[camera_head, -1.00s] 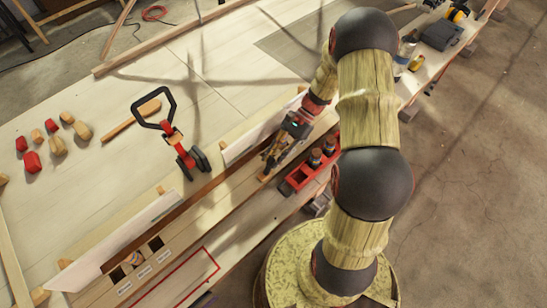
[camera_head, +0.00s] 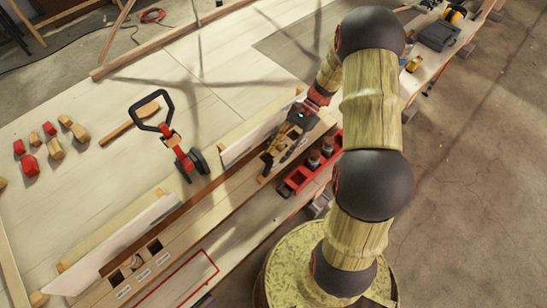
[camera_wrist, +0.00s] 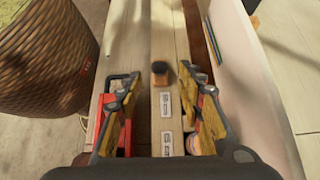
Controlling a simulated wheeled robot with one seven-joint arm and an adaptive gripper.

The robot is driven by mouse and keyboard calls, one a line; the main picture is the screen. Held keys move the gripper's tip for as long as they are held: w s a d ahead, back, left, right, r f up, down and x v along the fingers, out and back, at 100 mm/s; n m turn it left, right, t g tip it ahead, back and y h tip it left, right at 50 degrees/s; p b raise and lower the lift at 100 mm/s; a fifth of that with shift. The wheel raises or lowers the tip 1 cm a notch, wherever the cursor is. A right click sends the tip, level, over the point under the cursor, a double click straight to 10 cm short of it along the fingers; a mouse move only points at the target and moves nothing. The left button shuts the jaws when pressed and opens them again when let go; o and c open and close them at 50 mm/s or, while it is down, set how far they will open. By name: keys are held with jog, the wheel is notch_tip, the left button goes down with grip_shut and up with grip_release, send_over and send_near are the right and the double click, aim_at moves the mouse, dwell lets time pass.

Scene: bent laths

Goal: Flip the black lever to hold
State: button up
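A small stub with a black top and an orange-brown body (camera_wrist: 159,72) stands on the wooden strip in the wrist view; it may be the black lever, but I cannot be sure. White labels (camera_wrist: 166,105) lie on the strip just nearer than it, their lettering too small to read. My gripper (camera_wrist: 158,88) is open and empty, its fingers on either side of the strip. In the head view my gripper (camera_head: 268,163) is over the bench's near strip, and I cannot make out the lever there.
A red tray (camera_head: 298,180) with small cylinders lies right of my gripper. A white upright board (camera_head: 255,135) stands close on its left. Labelled square holes (camera_head: 154,246) are at the lower left. Coloured blocks (camera_head: 54,150) lie farther left.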

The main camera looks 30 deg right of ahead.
jog(key=v, duration=0.8)
jog(key=shift+f, duration=0.1)
